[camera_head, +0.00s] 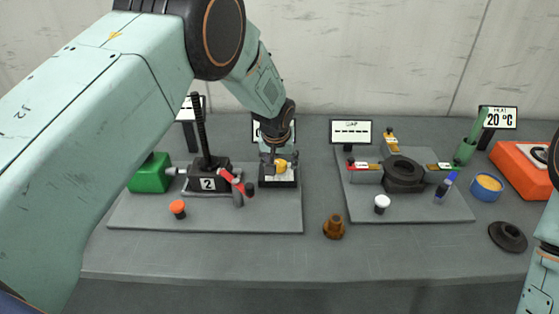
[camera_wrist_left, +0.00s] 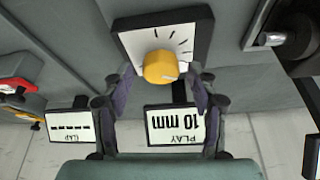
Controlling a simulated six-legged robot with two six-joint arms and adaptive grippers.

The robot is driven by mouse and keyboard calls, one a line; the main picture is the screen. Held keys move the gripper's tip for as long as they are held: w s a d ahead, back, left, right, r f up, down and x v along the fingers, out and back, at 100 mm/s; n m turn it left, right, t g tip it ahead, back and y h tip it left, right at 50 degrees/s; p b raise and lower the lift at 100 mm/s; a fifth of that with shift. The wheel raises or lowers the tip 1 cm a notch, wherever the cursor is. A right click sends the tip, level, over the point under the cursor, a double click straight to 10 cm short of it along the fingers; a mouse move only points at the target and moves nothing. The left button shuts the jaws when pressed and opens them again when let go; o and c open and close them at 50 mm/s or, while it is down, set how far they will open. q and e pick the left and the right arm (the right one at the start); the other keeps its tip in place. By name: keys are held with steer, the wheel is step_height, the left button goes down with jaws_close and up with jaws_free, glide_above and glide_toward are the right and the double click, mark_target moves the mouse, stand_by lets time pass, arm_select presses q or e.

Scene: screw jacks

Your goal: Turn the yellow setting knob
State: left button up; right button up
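The yellow setting knob (camera_wrist_left: 161,67) sits on a white dial plate with black tick marks (camera_wrist_left: 185,42), in a dark frame. In the head view the knob (camera_head: 281,166) is partly covered by my left gripper (camera_head: 279,161). A display (camera_wrist_left: 177,126) beside the dial, upside down in the wrist view, reads PLAY 10 mm. My right gripper is out of view.
A grey plate (camera_head: 240,221) carries a green block (camera_head: 150,174), a black jack marked 2 (camera_head: 208,180), a red-handled lever (camera_head: 230,177) and an orange button (camera_head: 177,208). A second plate (camera_head: 440,212) stands right. A brown part (camera_head: 334,227) lies between.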

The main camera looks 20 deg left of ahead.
arm_select(q)
steer(key=shift+w+a+f, duration=0.2)
steer(key=shift+w+f, duration=0.05)
steer(key=shift+c, duration=1.4)
steer(key=shift+d+r, duration=0.1)
steer(key=shift+d, duration=0.05)
steer(key=c, duration=0.5)
steer(key=shift+c, duration=1.1)
steer(key=shift+r+m+h+p, duration=0.15)
steer(key=shift+m+h+p, duration=0.25)
steer(key=shift+m+p, duration=0.9)
steer(key=shift+p, duration=0.5)
steer(key=shift+m+h, duration=0.4)
steer(key=shift+m, duration=0.1)
steer(key=shift+w+a+m+h+b, duration=0.15)
steer(key=shift+m+h+b, duration=0.25)
steer(key=shift+m+b, duration=0.8)
steer(key=shift+a, duration=0.1)
